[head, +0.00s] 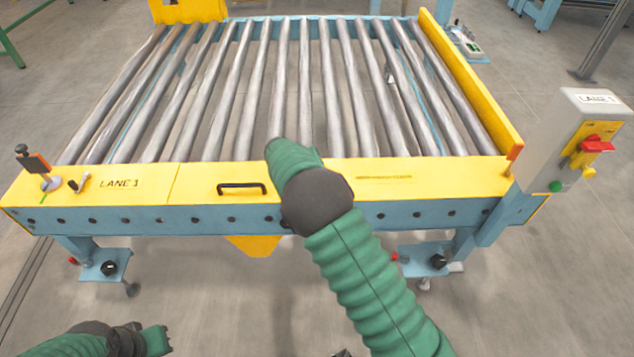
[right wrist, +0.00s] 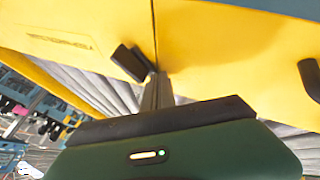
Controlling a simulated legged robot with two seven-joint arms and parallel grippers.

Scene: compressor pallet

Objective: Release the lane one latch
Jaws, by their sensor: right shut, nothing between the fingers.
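A black and orange lever (head: 36,164) with a dark knob stands on a round base at the left end of the yellow front plate. A small dark crank-like part (head: 78,182) sits beside it, left of the LANE 1 marking. I cannot tell which part is the latch. My right gripper shows in the right wrist view (right wrist: 142,70), shut and empty over the yellow plate (head: 215,185). In the head view my right arm hides its fingers, right of the black handle (head: 242,188). My left gripper (head: 162,340) is low at the left, away from the conveyor; its jaw state is unclear.
Bare metal rollers (head: 240,90) fill the conveyor behind the plate. A yellow side rail (head: 460,80) bounds the right. A grey LANE 1 control box (head: 572,140) with a red switch (head: 597,146) stands at right. Open floor (head: 540,290) lies in front.

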